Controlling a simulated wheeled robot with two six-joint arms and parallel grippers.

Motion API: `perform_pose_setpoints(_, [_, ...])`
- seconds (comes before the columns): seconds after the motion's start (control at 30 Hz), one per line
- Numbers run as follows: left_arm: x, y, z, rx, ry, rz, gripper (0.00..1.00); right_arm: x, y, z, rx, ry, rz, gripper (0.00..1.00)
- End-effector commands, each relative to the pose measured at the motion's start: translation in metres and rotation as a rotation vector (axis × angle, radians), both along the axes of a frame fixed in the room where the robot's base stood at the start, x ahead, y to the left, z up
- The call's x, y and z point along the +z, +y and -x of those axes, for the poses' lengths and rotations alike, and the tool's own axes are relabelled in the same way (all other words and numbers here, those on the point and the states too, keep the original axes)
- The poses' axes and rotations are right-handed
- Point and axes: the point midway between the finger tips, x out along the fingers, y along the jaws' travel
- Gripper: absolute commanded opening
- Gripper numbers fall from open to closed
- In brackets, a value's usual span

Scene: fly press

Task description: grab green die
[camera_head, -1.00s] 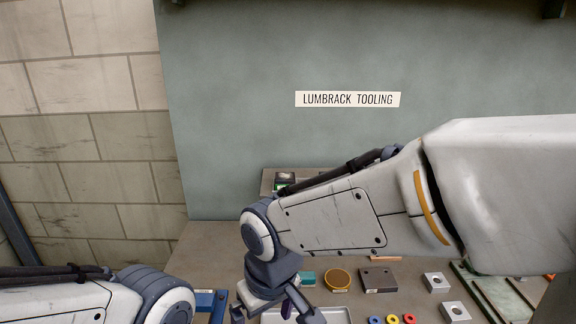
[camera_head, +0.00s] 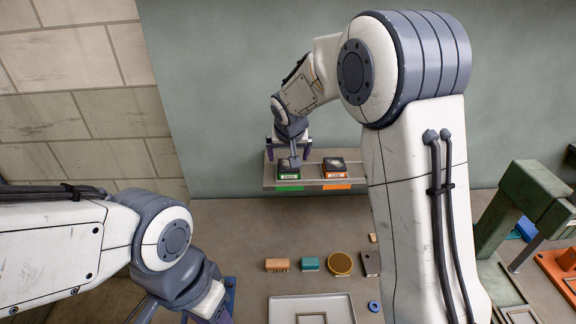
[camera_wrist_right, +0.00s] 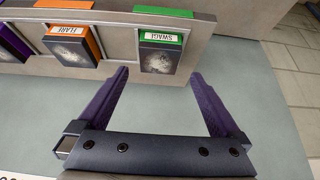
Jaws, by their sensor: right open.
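The green die (camera_head: 289,168) is a dark block with a green label band, at the left end of the wall shelf. In the right wrist view the green die (camera_wrist_right: 160,58) reads "SWAGE" and has a dark, scratched face. My right gripper (camera_head: 290,153) is at the shelf by the green die, fingers spread. In the right wrist view my right gripper (camera_wrist_right: 160,76) is open and empty, its purple fingertips near either side of the die's lower edge. My left gripper (camera_head: 190,308) is low at the left, partly cut off, and its jaws are unclear.
An orange-labelled die (camera_head: 334,168) stands beside the green one on the shelf (camera_head: 311,182); the right wrist view also shows a purple-edged block (camera_wrist_right: 14,42). The bench below holds a tray (camera_head: 312,297), a round brass piece (camera_head: 340,263) and small blocks. A green press (camera_head: 522,205) stands right.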

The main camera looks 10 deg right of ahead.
Motion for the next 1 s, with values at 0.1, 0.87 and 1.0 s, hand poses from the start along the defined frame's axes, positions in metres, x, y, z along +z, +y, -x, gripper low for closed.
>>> perform_pose_setpoints(0.1, [0.014, 0.0, 0.0, -0.002, 0.0, 0.0, 0.5, -0.011, -0.002, -0.005, 0.0, 0.009, 0.0, 1.0])
perform_pose_setpoints(0.87, [0.025, 0.0, 0.0, -0.004, 0.0, 0.0, 0.5, -0.043, -0.005, -0.022, 0.0, 0.003, -0.001, 0.12])
perform_pose_setpoints(1.0, [0.025, 0.0, 0.0, -0.004, 0.0, 0.0, 0.5, -0.041, -0.005, -0.024, 0.001, -0.003, -0.002, 0.0])
